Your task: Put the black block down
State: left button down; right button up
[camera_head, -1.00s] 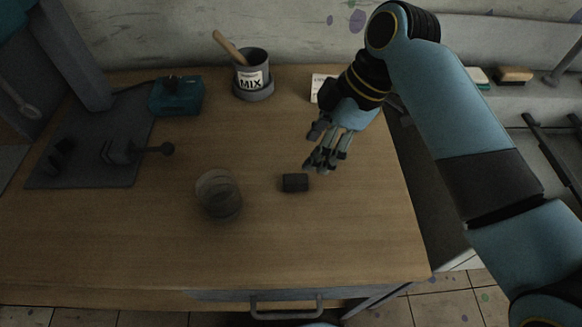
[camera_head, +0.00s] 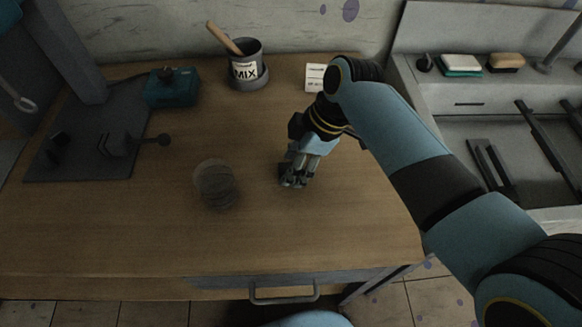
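My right gripper (camera_head: 294,182) points down at the table, right of the glass jar, at the place where the black block lay a moment ago. Its fingers and hand cover that spot, so the block is mostly or wholly hidden. A dark patch shows beside the fingers, but I cannot tell whether it is the block or a finger. I cannot tell whether the fingers are shut on the block or only around it. My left gripper is not in view.
The wooden table (camera_head: 120,225) is clear in front. A clear jar (camera_head: 215,185) stands left of the gripper. Behind are a MIX pot (camera_head: 245,68), a teal box (camera_head: 172,88) and a white card (camera_head: 315,76). A dark press base (camera_head: 75,165) is at left.

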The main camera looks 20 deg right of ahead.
grip_shut()
jog(key=shift+r, duration=0.15)
